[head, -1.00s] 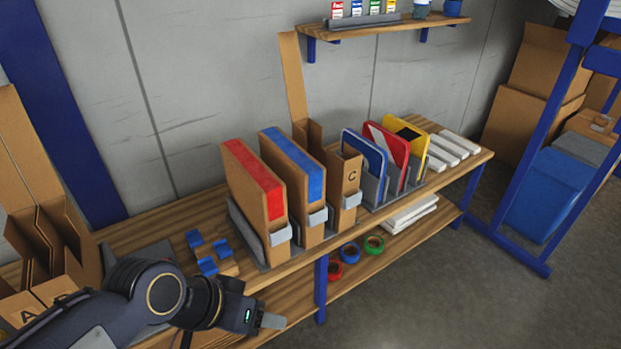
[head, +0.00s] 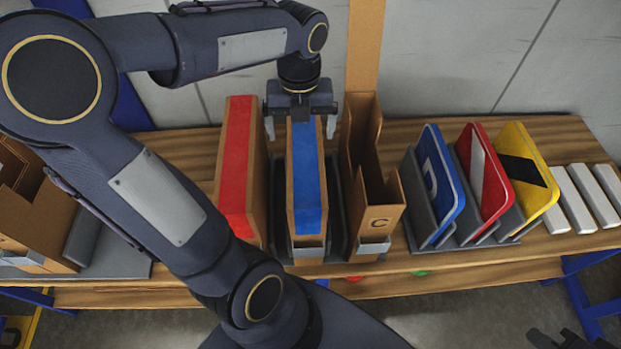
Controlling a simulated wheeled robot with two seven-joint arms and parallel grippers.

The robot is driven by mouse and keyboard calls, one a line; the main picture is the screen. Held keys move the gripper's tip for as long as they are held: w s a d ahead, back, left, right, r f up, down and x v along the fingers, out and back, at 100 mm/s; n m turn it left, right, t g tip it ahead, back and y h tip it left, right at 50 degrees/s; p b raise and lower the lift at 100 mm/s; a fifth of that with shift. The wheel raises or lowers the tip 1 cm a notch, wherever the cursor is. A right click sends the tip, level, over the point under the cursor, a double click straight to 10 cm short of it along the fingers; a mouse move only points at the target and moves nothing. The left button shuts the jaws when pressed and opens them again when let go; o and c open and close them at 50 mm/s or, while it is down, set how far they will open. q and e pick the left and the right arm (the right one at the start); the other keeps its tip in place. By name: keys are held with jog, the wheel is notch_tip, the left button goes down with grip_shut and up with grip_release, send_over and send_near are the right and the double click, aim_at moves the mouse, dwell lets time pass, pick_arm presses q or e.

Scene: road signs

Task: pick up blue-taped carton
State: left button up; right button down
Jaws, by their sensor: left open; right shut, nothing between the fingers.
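The blue-taped carton (head: 307,190) is a narrow brown box with a blue strip down its top, standing upright in a grey rack slot on the wooden bench. My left gripper (head: 300,127) is open above its far end. Its fingers hang on either side of the carton, and contact cannot be told. My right gripper (head: 572,341) is shut, empty and only partly seen at the lower right corner, far from the carton.
A red-taped carton (head: 238,165) stands close on the left, and an open box marked C (head: 377,205) on the right. Blue, red and yellow signs (head: 528,175) stand in racks further right, beside white blocks (head: 586,198). The bench (head: 540,245) has narrow bare strips.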

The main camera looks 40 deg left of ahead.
aim_at(305, 142)
pick_arm(q)
jog(key=f, duration=0.7)
jog(key=shift+w+d, duration=0.2)
jog(key=shift+d, duration=0.1)
jog(key=shift+r, duration=0.1)
grip_shut()
